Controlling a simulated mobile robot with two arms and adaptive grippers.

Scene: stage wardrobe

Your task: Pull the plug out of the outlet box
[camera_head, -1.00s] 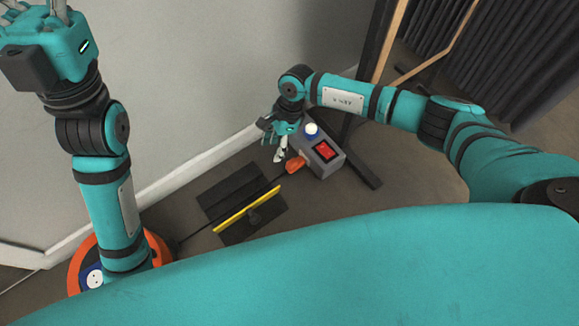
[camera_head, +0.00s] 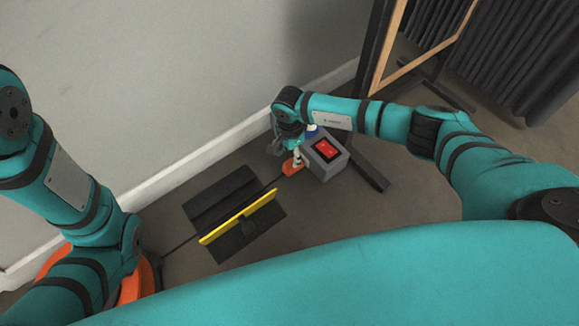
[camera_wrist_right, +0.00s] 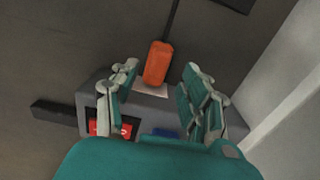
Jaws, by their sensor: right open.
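The orange plug (camera_head: 291,167) sits against the left side of the grey outlet box (camera_head: 336,164), which has a red switch on top. In the right wrist view the plug (camera_wrist_right: 158,63) meets a light plate on the box (camera_wrist_right: 92,88), and its black cord runs away upward. My right gripper (camera_head: 297,156) is open, right at the plug and box. In the right wrist view its fingers (camera_wrist_right: 158,84) stand on either side of the plug's box end, with gaps visible. The palm hides part of the box. My left gripper is out of view; only its arm shows.
An orange round thing (camera_head: 137,282) is partly behind my left arm. The wall's white baseboard (camera_head: 190,165) is close behind. A wood-framed stand (camera_head: 392,48) and dark curtains are at the right.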

